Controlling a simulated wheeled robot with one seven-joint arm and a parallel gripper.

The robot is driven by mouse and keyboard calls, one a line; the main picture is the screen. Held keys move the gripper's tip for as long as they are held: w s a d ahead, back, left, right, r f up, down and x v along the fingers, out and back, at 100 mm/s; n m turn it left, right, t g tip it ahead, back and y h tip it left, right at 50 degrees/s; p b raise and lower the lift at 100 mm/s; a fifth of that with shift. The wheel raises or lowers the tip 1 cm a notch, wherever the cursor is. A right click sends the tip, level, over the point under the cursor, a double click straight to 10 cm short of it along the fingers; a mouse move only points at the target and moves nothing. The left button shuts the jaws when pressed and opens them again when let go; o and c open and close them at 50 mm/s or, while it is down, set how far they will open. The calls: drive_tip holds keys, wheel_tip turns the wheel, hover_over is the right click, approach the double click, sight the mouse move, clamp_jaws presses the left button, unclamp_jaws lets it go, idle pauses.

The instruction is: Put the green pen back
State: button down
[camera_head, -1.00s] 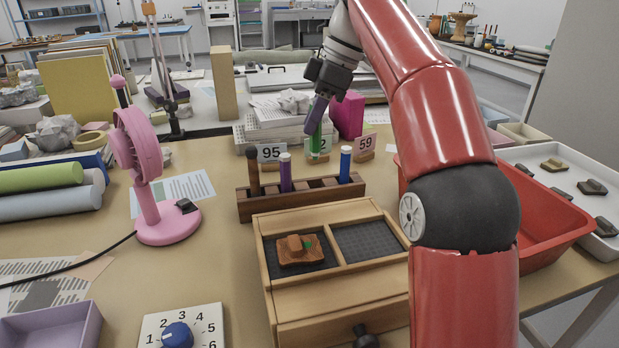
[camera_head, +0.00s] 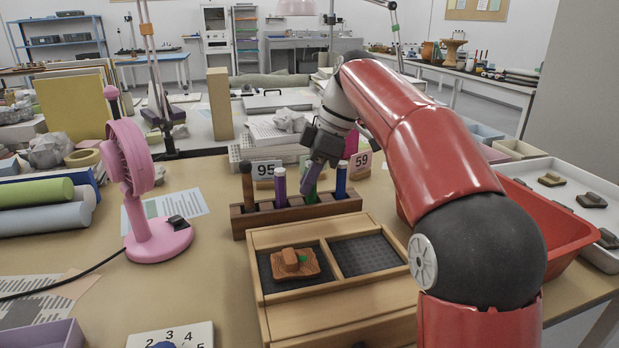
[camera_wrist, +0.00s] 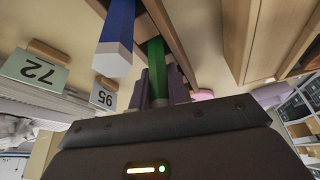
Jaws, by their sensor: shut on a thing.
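The wooden pen rack (camera_head: 240,220) stands behind the wooden tray box. A dark brown pen (camera_head: 247,187), a purple pen (camera_head: 280,187) and a blue pen (camera_head: 341,181) stand upright in it. My gripper (camera_head: 311,180) is shut on the green pen (camera_head: 311,198), between the purple and blue pens. The green pen's lower end is at the rack's slot; how deep it sits I cannot tell. In the wrist view the green pen (camera_wrist: 157,62) runs from my fingers to the rack (camera_wrist: 170,30), beside the blue pen (camera_wrist: 118,35). The gripper hides the pen's upper part.
The tray box (camera_head: 290,312) with a brown sherd (camera_head: 295,263) is in front. A red bin (camera_head: 550,225) is at right.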

drive_tip(key=shift+f, duration=0.5)
drive_tip(key=c, duration=1.3)
unclamp_jaws()
drive_tip(key=shift+c, duration=0.2)
drive_tip(key=shift+r, duration=0.55)
drive_tip(key=p+v, duration=0.3)
drive_tip(key=v, duration=0.9)
